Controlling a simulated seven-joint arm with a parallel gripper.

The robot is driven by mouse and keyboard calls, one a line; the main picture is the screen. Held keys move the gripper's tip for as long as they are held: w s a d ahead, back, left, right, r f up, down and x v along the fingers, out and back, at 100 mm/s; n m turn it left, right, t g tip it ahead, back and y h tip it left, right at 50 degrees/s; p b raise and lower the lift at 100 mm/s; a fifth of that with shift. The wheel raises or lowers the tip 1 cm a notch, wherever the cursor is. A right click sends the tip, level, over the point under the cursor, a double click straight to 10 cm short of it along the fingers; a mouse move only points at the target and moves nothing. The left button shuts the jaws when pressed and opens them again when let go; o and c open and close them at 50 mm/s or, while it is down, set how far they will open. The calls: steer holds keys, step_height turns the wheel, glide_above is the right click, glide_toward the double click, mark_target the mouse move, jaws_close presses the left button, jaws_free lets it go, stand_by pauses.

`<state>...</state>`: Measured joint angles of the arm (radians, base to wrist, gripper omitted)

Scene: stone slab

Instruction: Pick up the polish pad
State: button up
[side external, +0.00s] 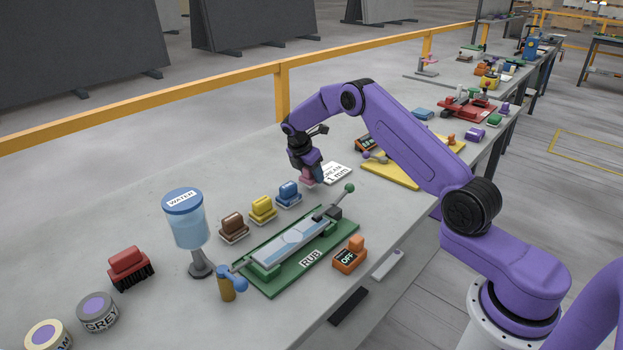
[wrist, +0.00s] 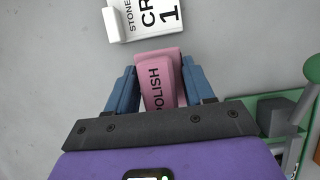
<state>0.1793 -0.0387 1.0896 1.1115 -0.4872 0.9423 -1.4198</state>
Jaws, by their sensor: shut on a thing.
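The polish pad (wrist: 157,82) is a pink block with the word POLISH on it. In the wrist view it sits between the two blue fingers of my gripper (wrist: 160,88), which are shut on its sides. In the side view the pink pad (side external: 307,178) shows under my gripper (side external: 313,172), just beyond the row of other pads. My gripper points down at it. I cannot tell whether the pad touches the slab or is a little above it.
A white label card (side external: 336,173) lies right beside the pad. Blue (side external: 288,194), yellow (side external: 262,209) and brown (side external: 233,227) pads stand in a row to the left. The green RUB rig (side external: 276,282) with its lever is in front. A water dispenser (side external: 186,220) stands further left.

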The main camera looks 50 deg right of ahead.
steer(key=s+a+r, duration=0.3)
steer(key=s+r, duration=0.7)
steer(key=s, duration=0.3)
steer(key=shift+s+a+r, duration=0.25)
steer(key=shift+a+r, duration=0.05)
steer(key=shift+a, duration=0.05)
steer(key=o, duration=0.5)
steer(key=c, duration=0.3)
steer(key=s+a+m+g+y, duration=0.1)
steer(key=s+a+m+g, duration=0.15)
steer(key=a+m, duration=1)
steer(key=shift+c, duration=0.2)
steer(key=shift+w+a+f+n+g, duration=0.15)
steer(key=shift+a+f+n, duration=0.4)
steer(key=shift+f, duration=0.55)
steer(key=shift+w+a+f+n+g, duration=0.15)
steer(key=shift+a+f+n, duration=0.4)
steer(key=shift+f, duration=0.6)
steer(key=shift+w+a+f+n+g, duration=0.15)
steer(key=shift+a+f+n, duration=0.4)
steer(key=shift+f, duration=0.55)
